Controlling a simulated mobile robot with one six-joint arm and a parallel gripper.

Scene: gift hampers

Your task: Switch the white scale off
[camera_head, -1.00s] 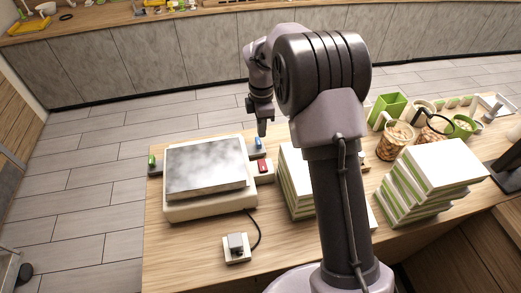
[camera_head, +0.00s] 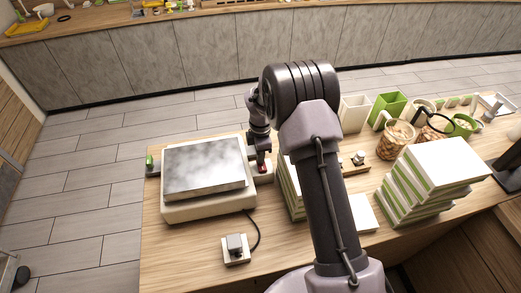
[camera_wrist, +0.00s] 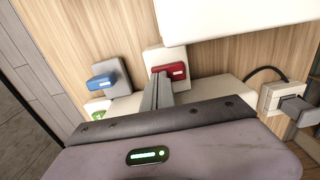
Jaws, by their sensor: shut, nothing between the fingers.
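The white scale (camera_head: 207,207) stands on the left of the wooden table, with a grey metal plate (camera_head: 205,172) on top. On its right side is a white block with a red switch (camera_wrist: 170,71). My gripper (camera_head: 262,166) is shut and empty, pointing down at the red switch, which it partly covers in the head view. In the wrist view the fingertips (camera_wrist: 161,77) are right beside the red switch; I cannot tell whether they touch it. A blue switch (camera_wrist: 101,82) on a grey block and a green switch (camera_wrist: 98,114) lie farther left there.
A wall-type socket with a plug (camera_head: 236,249) and black cable sits in front of the scale. Stacked white-and-green boxes (camera_head: 437,170) stand right, with another stack partly behind my arm. Baskets (camera_head: 396,138) and a green container (camera_head: 388,108) stand at the back right.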

